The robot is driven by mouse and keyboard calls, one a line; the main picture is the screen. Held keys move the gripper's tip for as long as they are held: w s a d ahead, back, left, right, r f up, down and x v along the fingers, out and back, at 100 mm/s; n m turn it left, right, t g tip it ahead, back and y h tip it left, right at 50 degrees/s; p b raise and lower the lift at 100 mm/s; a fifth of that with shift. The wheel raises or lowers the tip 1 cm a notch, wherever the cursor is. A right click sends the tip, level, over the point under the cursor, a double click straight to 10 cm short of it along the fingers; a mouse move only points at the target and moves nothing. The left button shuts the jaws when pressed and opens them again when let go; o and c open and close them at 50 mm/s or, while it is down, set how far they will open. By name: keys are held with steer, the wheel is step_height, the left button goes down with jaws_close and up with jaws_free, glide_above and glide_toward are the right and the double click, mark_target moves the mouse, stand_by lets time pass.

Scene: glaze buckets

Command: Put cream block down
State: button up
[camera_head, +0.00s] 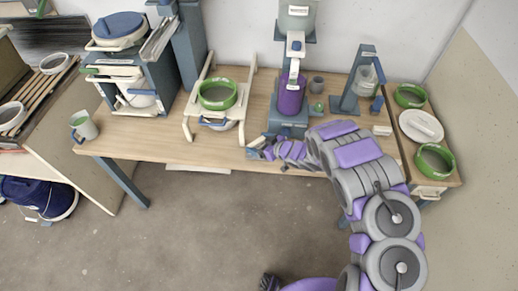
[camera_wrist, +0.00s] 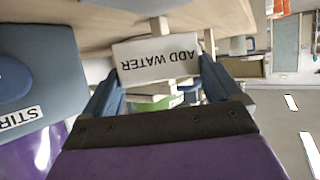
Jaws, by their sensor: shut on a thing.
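The cream block (camera_wrist: 157,60), lettered "ADD WATER" (upside down in the wrist view), sits between the two blue fingers of my gripper (camera_wrist: 160,78). My gripper is shut on it. In the head view my gripper (camera_head: 258,152) is at the front edge of the wooden table (camera_head: 165,150), in front of the blue mixing stand (camera_head: 287,125). The held block cannot be made out clearly there. Whether it touches the table, I cannot tell.
A purple container (camera_head: 291,95) stands on the mixing stand. A green-rimmed sieve (camera_head: 217,94) sits on a cream frame to the left. A small pale block (camera_head: 381,130) lies at the table's right. A "STIR" label (camera_wrist: 20,117) shows at left in the wrist view.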

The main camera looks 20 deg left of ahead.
mark_target(259, 148)
steer(key=f, duration=0.1)
steer(key=d+f, duration=0.1)
steer(key=f, duration=0.1)
steer(key=shift+d+f+b, duration=0.1)
steer(key=shift+f+b, duration=0.05)
steer(key=shift+b, duration=0.25)
steer(key=shift+a, duration=0.4)
steer(key=o, duration=0.7)
steer(key=shift+a+f, duration=0.1)
steer(key=shift+s+d+r, duration=0.1)
steer(key=shift+d+r, duration=0.2)
steer(key=shift+d, duration=0.35)
steer(key=p+v, duration=0.1)
steer(key=v, duration=1)
steer(key=shift+s, duration=0.1)
